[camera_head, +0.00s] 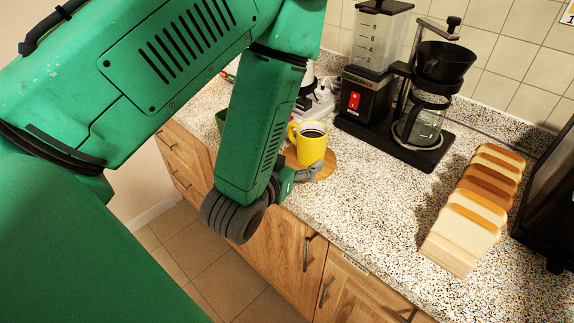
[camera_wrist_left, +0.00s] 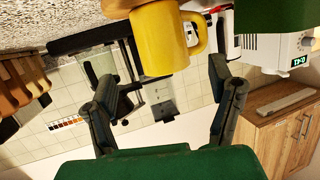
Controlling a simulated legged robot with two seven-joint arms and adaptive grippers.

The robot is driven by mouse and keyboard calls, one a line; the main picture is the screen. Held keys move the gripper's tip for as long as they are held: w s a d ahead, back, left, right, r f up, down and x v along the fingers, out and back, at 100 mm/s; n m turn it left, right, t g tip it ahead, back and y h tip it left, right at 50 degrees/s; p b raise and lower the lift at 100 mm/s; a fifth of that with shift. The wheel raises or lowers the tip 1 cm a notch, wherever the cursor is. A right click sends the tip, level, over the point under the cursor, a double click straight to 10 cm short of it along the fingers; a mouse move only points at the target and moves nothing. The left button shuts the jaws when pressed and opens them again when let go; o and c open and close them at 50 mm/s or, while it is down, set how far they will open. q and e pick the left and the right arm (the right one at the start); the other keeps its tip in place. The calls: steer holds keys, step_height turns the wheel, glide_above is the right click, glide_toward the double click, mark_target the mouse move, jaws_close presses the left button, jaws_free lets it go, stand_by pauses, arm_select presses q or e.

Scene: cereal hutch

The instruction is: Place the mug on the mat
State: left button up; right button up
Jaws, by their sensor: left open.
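The yellow mug (camera_head: 309,146) stands upright with dark liquid in it on the round wooden mat (camera_head: 326,167) near the counter's front edge. Its handle points left in the head view. In the left wrist view, which is upside down, the mug (camera_wrist_left: 162,42) is just beyond the fingers, with a bit of the mat (camera_wrist_left: 117,6) at its base. My left gripper (camera_head: 306,173) is beside the mug on its front side, partly hidden by my arm. Its two fingers are spread apart in the wrist view (camera_wrist_left: 166,90), with nothing between them. My right gripper is out of view.
A black coffee maker (camera_head: 425,110) with a glass carafe and a grinder (camera_head: 370,70) stand behind the mug. Sliced bread (camera_head: 478,200) lies on a board at the right. The speckled counter (camera_head: 375,205) is clear between mug and bread.

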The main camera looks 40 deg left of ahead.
arm_select(q)
steer(key=s+d+f+m+g+h+p, duration=0.1)
steer(key=s+f+g+p, duration=0.1)
steer(key=s+f+g, duration=0.5)
steer(key=s+f+m+g+h+p, duration=0.1)
steer(key=s+f+g, duration=0.6)
steer(key=s, duration=0.8)
step_height(320, 180, down, 3)
steer(key=shift+s+d+r+m+h+p, duration=0.15)
steer(key=shift+d+m+h+p, duration=0.35)
steer(key=shift+p, duration=0.75)
